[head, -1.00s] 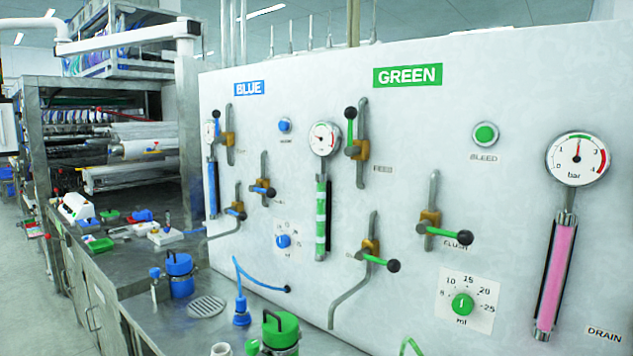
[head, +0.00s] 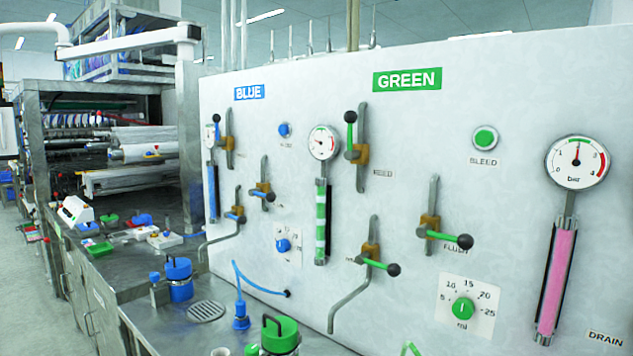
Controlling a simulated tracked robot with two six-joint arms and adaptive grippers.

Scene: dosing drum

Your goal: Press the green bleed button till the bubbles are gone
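The green bleed button (head: 485,139) is a round green disc in a grey ring on the white panel (head: 420,130), above the label BLEED. The green sight tube (head: 321,222) under the GREEN sign (head: 407,79) holds green liquid broken by pale bands that look like bubbles. A round gauge (head: 323,143) sits on top of this tube. Neither of my grippers is in view, and nothing touches the button.
Green-handled valve levers (head: 450,239) with black knobs stick out from the panel. A pink tube with a gauge (head: 578,162) is at the right. A green-capped bottle (head: 280,336) and a blue-capped bottle (head: 178,280) stand on the steel bench below.

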